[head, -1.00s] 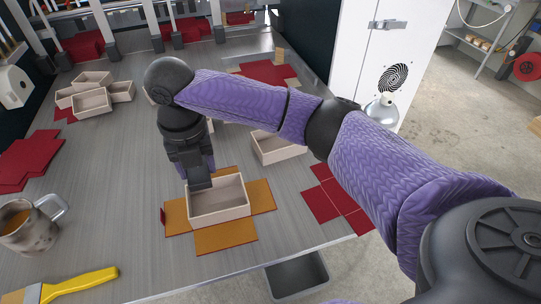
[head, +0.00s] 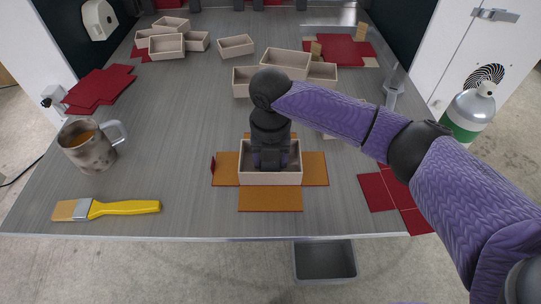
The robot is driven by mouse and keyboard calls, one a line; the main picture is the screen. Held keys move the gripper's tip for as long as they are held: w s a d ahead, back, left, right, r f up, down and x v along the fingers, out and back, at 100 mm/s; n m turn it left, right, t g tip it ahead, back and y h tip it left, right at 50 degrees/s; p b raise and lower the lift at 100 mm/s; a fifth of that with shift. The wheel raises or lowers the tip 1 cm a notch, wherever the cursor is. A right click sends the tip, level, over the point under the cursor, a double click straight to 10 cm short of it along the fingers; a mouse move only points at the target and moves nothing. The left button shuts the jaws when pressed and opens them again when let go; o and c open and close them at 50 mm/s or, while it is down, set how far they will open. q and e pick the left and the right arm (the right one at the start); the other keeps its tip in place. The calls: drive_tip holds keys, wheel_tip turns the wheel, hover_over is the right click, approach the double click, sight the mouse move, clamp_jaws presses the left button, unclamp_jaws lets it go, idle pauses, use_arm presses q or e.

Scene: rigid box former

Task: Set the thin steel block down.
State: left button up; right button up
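My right gripper (head: 271,160) points straight down into an open cream box (head: 270,179) near the front middle of the table. Its lower end is inside the box walls, and its fingertips are hidden by its own body and the box. I cannot make out the thin steel block; anything between the fingers is hidden. The box stands on a flat orange cross-shaped blank (head: 270,201) whose flaps lie out on the sides. My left gripper is not in view.
A mug (head: 88,150) and a yellow-handled brush (head: 125,208) are at the left. Red blanks lie at left (head: 98,88) and right (head: 375,192). Several empty boxes stand behind my gripper (head: 285,63). A grey bin (head: 325,260) sits below the front edge. The left middle table is clear.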

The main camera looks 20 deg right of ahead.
drive_tip(key=o, duration=0.3)
drive_tip(key=shift+r, duration=0.15)
wheel_tip(320, 180, up, 12)
drive_tip(key=p, duration=0.3)
